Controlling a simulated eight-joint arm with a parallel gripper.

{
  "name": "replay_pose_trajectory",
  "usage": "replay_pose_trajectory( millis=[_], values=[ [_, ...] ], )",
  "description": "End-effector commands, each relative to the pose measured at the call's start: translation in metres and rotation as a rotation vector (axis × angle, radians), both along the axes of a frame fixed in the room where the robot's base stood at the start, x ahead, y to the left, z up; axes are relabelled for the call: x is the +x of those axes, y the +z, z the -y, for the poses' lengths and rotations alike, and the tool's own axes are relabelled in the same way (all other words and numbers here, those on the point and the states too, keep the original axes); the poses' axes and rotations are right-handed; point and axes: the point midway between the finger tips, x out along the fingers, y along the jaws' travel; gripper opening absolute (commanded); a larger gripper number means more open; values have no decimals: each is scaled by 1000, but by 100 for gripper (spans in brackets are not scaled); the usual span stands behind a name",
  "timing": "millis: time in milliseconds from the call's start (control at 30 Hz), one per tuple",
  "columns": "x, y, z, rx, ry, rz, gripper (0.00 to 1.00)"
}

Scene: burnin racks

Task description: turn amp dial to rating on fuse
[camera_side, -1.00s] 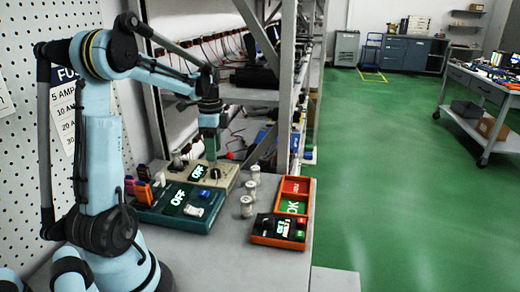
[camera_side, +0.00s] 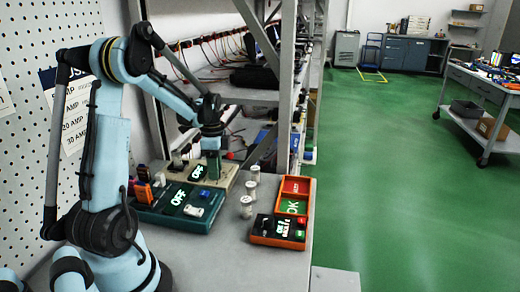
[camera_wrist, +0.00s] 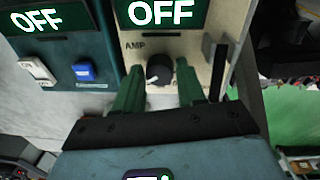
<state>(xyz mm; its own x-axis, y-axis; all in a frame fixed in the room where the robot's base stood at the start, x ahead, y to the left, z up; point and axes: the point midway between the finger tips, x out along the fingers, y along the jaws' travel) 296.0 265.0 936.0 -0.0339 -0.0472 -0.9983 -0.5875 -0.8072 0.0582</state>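The amp dial (camera_wrist: 159,70), a round black knob with a pale pointer mark, sits under the word AMP on the beige box (camera_wrist: 135,58). My gripper (camera_wrist: 159,75) is open, its two green fingers on either side of the dial, with a small gap on each side. In the side view, my gripper (camera_side: 213,172) is low over the beige box (camera_side: 228,180) and hides the dial. The box's screen (camera_wrist: 160,12) reads OFF. Three white cylinders that look like fuses (camera_side: 246,207) stand on the bench to the right; no rating on them is readable.
A teal box (camera_side: 185,218) with an OFF screen, white switch (camera_wrist: 38,72) and blue button (camera_wrist: 84,71) stands beside the beige box. An orange box (camera_side: 278,240) and orange tray (camera_side: 294,195) lie at right. A wall chart (camera_side: 75,115) lists amp values. A metal rack post (camera_side: 287,80) stands behind.

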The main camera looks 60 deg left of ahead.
Motion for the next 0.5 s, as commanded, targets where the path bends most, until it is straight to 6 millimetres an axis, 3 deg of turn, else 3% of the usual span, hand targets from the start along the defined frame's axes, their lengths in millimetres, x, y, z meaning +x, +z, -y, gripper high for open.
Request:
replay_pose_trajectory(
  millis=[33, 233, 500],
  values=[
    [0, 0, 0, 0, 0, 0, 31],
    [0, 0, 0, 0, 0, 0, 3],
    [0, 0, 0, 0, 33, 0, 3]
  ],
)
